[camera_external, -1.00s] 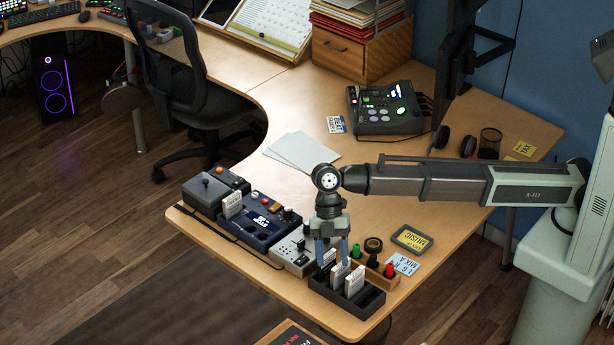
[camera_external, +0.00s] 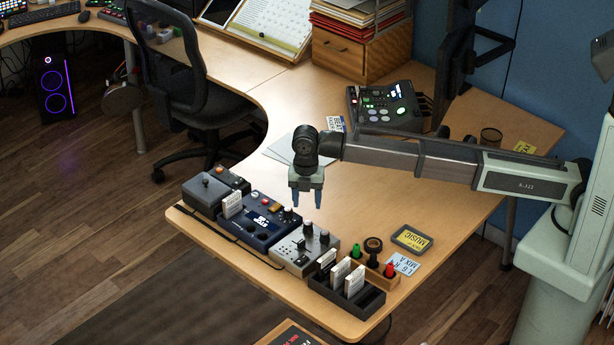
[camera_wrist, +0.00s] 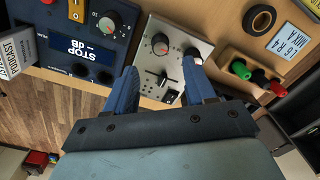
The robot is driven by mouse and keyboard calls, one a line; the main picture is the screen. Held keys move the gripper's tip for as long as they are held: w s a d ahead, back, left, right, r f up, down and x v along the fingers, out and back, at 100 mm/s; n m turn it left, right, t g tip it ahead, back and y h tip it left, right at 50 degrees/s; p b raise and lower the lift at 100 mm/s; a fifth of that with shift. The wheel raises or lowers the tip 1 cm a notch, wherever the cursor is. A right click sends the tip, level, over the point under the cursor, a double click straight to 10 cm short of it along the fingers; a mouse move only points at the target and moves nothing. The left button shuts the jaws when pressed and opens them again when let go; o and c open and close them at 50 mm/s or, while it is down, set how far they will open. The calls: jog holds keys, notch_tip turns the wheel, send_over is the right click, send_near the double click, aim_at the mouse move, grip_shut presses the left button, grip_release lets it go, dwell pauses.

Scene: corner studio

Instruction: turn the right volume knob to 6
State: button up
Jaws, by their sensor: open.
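A silver mixer (camera_external: 300,258) stands near the desk's front edge, with knobs on its top and a crossfader (camera_wrist: 165,75). Its left knob (camera_wrist: 160,43) has a dial scale in the wrist view. The right knob (camera_wrist: 192,56) is partly hidden behind a fingertip there; it also shows in the external view (camera_external: 324,237). I cannot read its setting. My gripper (camera_external: 305,206) is open and empty, pointing down above the mixer's far side.
A blue device (camera_external: 262,222) with a STOP display and knobs stands left of the mixer. A black tray (camera_external: 372,306) of white cassettes and a wooden holder (camera_external: 391,282) with coloured plugs stand to the right. The desk (camera_external: 365,215) behind the mixer is largely clear.

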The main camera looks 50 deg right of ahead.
aim_at(308, 222)
notch_tip(308, 222, down, 8)
jog(key=shift+s+f, duration=0.1)
jog(key=shift+f, duration=0.1)
jog(key=shift+c, duration=0.3)
grip_shut()
dwell(0.4)
